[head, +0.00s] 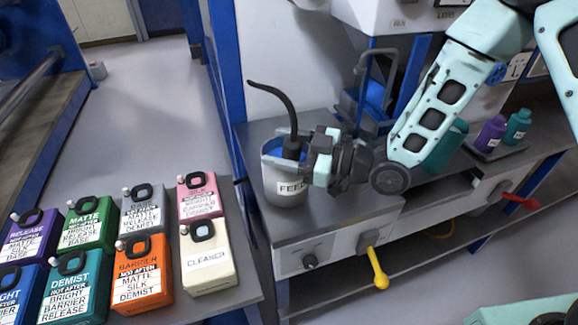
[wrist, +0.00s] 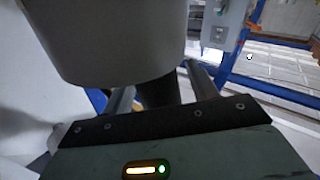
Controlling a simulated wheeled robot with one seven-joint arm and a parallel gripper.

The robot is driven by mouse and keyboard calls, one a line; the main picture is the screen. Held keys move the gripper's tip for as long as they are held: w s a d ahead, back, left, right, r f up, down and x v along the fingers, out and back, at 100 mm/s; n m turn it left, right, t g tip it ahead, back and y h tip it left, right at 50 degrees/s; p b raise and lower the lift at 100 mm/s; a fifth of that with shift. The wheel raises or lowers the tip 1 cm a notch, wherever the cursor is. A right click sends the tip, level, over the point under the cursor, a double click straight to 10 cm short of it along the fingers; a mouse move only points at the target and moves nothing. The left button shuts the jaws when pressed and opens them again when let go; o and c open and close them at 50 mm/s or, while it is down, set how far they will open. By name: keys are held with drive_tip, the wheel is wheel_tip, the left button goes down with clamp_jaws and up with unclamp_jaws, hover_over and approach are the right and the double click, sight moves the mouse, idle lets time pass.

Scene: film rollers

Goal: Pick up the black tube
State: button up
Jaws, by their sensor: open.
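The black tube (head: 283,98) rises from a grey pot labelled FEED (head: 286,197) and bends over to the left at its top. Its lower part, a thicker black piece, stands at the pot's mouth. My gripper (head: 294,150) is open, reaching in from the right at the pot's rim, with its fingers around or right beside that black piece. In the wrist view a dark shape, seemingly the tube (wrist: 158,93), shows between my open fingers (wrist: 160,98). A large pale rounded body hides much of that view. Contact with the tube cannot be told.
Several labelled canisters, such as the white CLEANER one (head: 207,262) and the orange one (head: 142,275), stand on the left table. Purple (head: 490,133) and teal (head: 517,127) bottles stand at the right. A yellow lever (head: 376,265) juts from the bench front. A blue post rises behind the pot.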

drive_tip(key=shift+a, duration=0.1)
drive_tip(key=c, duration=1)
wheel_tip(320, 180, up, 25)
drive_tip(key=p, duration=1.1)
idle(0.5)
